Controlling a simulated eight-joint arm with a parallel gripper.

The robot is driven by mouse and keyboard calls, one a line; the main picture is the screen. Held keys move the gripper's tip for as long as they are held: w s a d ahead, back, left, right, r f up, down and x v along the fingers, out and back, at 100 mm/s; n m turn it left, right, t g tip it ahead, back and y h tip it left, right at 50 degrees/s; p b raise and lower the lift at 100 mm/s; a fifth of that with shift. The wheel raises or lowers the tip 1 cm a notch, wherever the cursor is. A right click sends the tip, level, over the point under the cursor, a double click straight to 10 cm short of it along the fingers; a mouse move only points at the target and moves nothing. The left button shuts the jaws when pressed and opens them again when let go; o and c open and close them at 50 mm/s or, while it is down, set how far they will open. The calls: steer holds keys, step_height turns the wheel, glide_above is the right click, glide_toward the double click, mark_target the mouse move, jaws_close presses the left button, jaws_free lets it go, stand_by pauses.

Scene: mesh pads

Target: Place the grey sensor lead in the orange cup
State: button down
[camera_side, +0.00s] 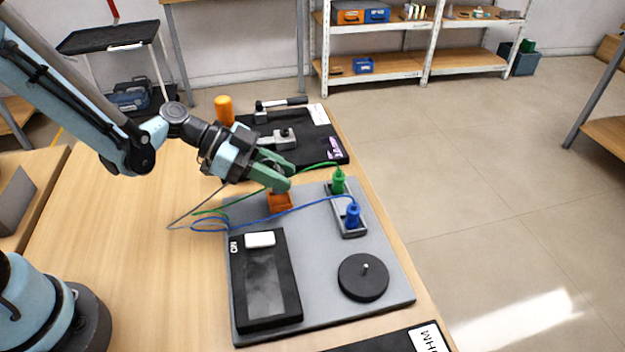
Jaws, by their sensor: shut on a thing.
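My gripper (285,178) has green fingers and is shut just above the small orange cup (279,203), hiding part of its top. The grey sensor lead (195,207) shows as a thin cable running from the left side of the board up to my gripper. Its held end is hidden between the fingers. I cannot tell whether that end is inside the cup or above it.
A green plug (338,182) and a blue plug (353,214) stand in a grey holder (346,230) to the right, their cables passing near the cup. A black meter (266,303) and a round black knob (363,277) share the grey board (325,296). Tools lie on a black mat (325,148) behind.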

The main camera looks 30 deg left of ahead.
mark_target(280, 202)
steer(key=shift+f, duration=1.45)
steer(key=shift+f, duration=0.1)
steer(key=c, duration=0.9)
jaws_free()
steer(key=shift+o, duration=0.2)
